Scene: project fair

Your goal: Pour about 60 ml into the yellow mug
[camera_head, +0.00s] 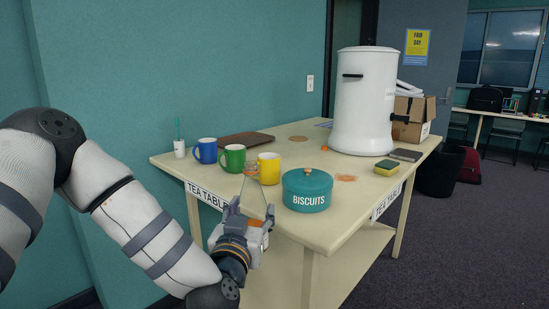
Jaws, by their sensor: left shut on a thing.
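The yellow mug (269,169) stands upright on the tea table (330,217), near its front left edge. My left gripper (254,207) is in front of the table edge, below and just left of the yellow mug. It is shut on a clear, see-through vessel (252,188) that rises from the fingers in front of the mugs. Its exact shape and how much liquid is in it are hard to make out. The inside of the yellow mug is too small to read. My right gripper is not in view.
A green mug (233,159) and a blue mug (205,151) stand left of the yellow one. A teal biscuit tin (306,191) stands close on its right. A white urn (364,105), a sponge (387,167) and a box (414,116) are farther right. An orange stain (346,178) marks the tabletop.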

